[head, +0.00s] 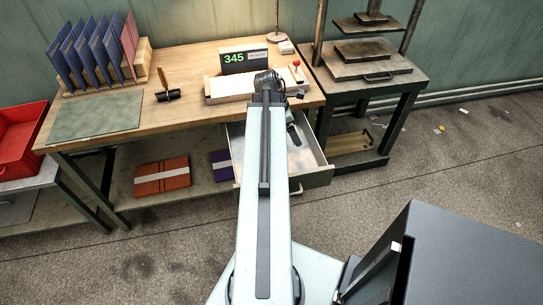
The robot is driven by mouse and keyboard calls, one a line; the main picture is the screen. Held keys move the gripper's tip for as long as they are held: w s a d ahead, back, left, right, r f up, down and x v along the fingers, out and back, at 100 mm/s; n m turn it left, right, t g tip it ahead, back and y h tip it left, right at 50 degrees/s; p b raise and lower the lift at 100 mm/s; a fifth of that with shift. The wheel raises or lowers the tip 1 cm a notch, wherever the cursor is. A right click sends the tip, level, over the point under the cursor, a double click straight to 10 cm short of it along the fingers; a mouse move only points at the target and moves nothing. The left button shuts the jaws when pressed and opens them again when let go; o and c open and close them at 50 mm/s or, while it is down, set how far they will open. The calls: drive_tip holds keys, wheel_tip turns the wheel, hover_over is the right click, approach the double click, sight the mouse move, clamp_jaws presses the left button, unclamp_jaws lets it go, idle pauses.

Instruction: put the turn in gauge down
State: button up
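My arm reaches out over the workbench (200,60), and its dark wrist is above the bench's front edge. My gripper (292,122) seems to be the dark part just right of the arm, over the open drawer (310,160). The arm hides much of it, and its fingers are too small to tell open from shut. I cannot make out the turn in gauge for certain, in the gripper or elsewhere. The drawer is pulled out, and its visible pale floor looks mostly bare.
A green mat (95,118), a hammer-like tool (167,92), a rack of blue folders (95,55), a display reading 345 (245,59) and a white board (235,88) are on the bench. A press (365,65) stands right; a red bin (20,145) left.

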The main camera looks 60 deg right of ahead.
sight(294, 152)
wheel_tip(294, 152, down, 10)
drive_tip(key=b, duration=1)
drive_tip(key=shift+r, duration=0.15)
drive_tip(key=o, duration=1.4)
drive_tip(key=p+v, duration=1.1)
drive_tip(key=v, duration=0.1)
